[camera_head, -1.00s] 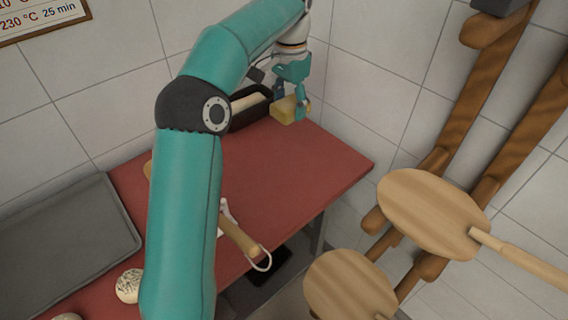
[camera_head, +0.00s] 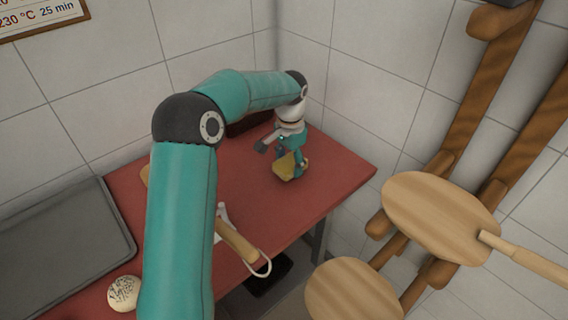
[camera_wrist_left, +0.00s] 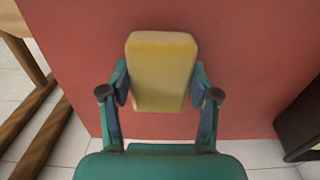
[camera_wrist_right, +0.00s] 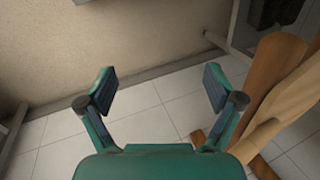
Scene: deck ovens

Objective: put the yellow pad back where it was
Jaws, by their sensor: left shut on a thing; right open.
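The yellow pad (camera_head: 285,167) is a small block between the fingers of my left gripper (camera_head: 291,163). In the left wrist view the pad (camera_wrist_left: 161,70) sits between both fingertips of the left gripper (camera_wrist_left: 161,85), which is shut on it, with red tabletop behind. Whether the pad touches the table, I cannot tell. My right gripper (camera_wrist_right: 160,90) is open and empty, over a tiled floor, and does not show in the head view.
The red table (camera_head: 330,175) carries a grey tray (camera_head: 60,250), a scored round loaf (camera_head: 124,292) and a wooden-handled tool (camera_head: 237,243). A dark box (camera_head: 250,122) stands at the back, partly behind my arm.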

